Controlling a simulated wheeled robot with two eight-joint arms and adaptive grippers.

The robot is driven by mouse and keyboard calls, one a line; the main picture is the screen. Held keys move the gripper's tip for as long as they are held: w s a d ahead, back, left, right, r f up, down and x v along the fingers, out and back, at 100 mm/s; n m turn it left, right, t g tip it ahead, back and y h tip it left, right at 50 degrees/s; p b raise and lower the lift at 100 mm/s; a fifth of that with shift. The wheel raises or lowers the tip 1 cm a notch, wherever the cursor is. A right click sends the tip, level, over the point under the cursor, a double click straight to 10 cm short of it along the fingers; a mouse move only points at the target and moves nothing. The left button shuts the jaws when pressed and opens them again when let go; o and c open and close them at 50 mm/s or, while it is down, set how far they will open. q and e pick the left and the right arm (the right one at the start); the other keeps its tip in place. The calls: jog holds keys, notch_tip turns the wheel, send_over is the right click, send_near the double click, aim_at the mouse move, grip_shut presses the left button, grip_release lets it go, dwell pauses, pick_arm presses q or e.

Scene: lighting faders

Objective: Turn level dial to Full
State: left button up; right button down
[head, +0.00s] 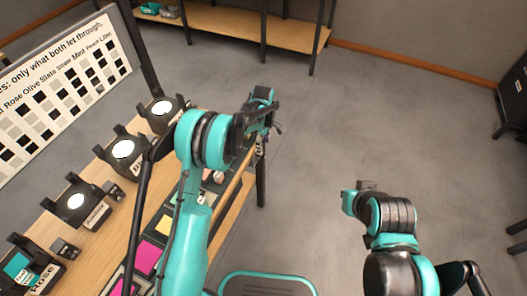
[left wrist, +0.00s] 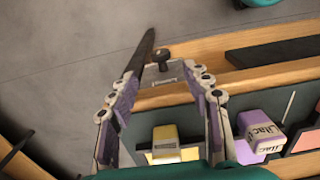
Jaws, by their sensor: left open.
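In the left wrist view, a small dark round knob (left wrist: 160,57) stands at the table's front edge beyond my fingers, above a small grey labelled plate (left wrist: 166,83). It may be the level dial; its setting is too small to read. My left gripper (left wrist: 160,92) is open, one finger on each side of the picture, with the knob apart from both fingers. A long dark pointed piece (left wrist: 141,55) shows beside the left finger. In the head view my left gripper (head: 264,128) hangs by the table's right edge and hides the knob.
A yellow block (left wrist: 175,147) and a purple Lilac block (left wrist: 261,133) sit close below and beside my left fingers. Several lamps, one with a lit white face (head: 123,149), line the wooden table (head: 97,227). A printed board (head: 62,92) stands behind.

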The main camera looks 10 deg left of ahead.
aim_at(261, 157)
pick_arm(q)
notch_tip(261, 157, down, 8)
jog(key=b, duration=0.3)
jog(key=shift+r, duration=0.15)
grip_shut()
